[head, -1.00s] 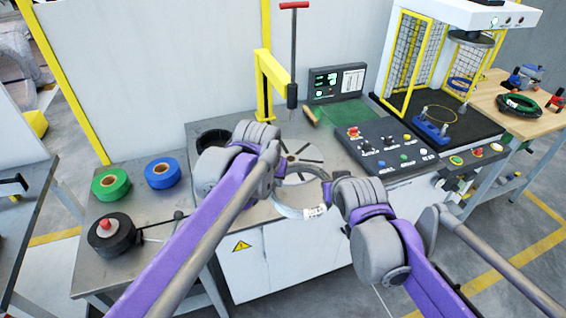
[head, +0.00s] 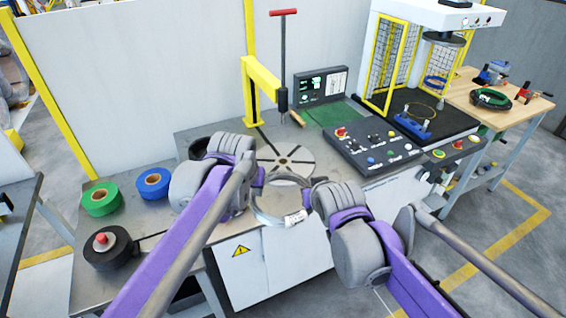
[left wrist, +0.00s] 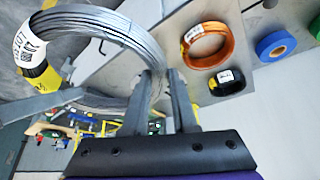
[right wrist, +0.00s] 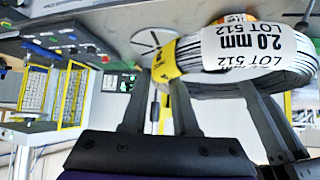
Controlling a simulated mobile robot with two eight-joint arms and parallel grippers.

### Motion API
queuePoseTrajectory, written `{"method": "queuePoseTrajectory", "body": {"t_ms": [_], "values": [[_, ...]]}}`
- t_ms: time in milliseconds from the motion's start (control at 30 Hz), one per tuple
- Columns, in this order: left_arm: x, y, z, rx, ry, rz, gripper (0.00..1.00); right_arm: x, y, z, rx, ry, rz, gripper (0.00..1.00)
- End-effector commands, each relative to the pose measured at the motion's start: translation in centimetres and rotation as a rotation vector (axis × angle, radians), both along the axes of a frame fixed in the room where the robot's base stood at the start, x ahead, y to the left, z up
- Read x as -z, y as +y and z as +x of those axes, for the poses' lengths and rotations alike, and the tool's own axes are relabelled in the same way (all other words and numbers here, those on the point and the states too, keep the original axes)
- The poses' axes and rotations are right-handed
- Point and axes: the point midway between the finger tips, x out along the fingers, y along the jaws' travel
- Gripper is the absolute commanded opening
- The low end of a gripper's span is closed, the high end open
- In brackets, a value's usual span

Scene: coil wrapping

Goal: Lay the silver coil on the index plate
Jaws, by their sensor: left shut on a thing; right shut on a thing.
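The silver coil (head: 268,216), a wire ring with a white label, is held between my two grippers in front of the index plate. My left gripper (head: 257,181) is shut on its left side, my right gripper (head: 308,198) on its right side. The coil looks raised at the front edge of the machine table; its exact height is unclear. The index plate (head: 292,155) is a pale slotted disc, partly covered by my left arm and the coil. In the left wrist view the coil (left wrist: 100,22) passes between the fingers; the right wrist view shows its label (right wrist: 245,48).
A yellow post with a red T-handle (head: 283,12) stands behind the plate. A control panel (head: 375,148) lies to the right. Green (head: 101,199) and blue (head: 153,184) rolls stand at left. Orange (left wrist: 207,45) and black (left wrist: 227,82) coils show in the left wrist view.

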Motion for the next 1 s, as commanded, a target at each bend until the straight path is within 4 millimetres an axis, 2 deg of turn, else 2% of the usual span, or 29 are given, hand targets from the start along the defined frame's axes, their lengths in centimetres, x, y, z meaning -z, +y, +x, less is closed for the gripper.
{"method": "queuePoseTrajectory", "body": {"t_ms": [267,1000], "values": [[0.7,0.1,0.3,-0.001,0.003,0.001,0.0,0.6,-0.1,0.4,0.003,-0.001,0.0,0.0],[9.0,0.1,5.4,0.0,0.004,0.001,0.0,8.9,-0.1,5.6,0.005,0.0,0.001,0.0]]}}
